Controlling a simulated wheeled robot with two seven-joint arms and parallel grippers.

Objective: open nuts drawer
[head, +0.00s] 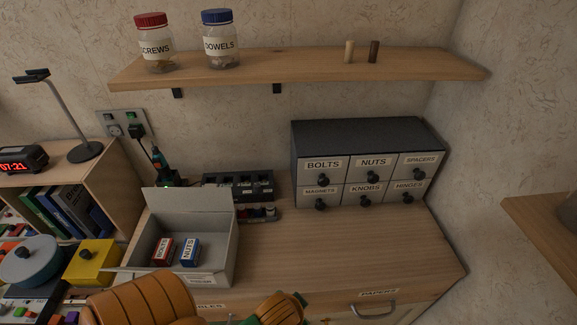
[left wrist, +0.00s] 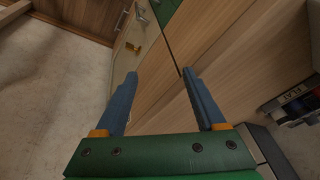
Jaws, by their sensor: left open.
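The nuts drawer (head: 373,167) is the top middle drawer of a small dark grey cabinet (head: 370,135) at the back right of the desk. Its front has a white NUTS label and a round black knob (head: 373,177). It looks shut, flush with the drawers around it. My left gripper (left wrist: 160,74) shows in the left wrist view with its two blue fingers apart and nothing between them. It is low by the front of the desk, well away from the cabinet. In the head view its fingers cannot be made out. My right gripper is not in view.
An open carton (head: 228,240) holds a red BOLTS box (head: 162,252) and a blue NUTS box (head: 190,252). A charger rack (head: 238,186) stands left of the cabinet. A shelf (head: 300,66) with jars hangs above. The desk top (head: 350,245) before the cabinet is clear.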

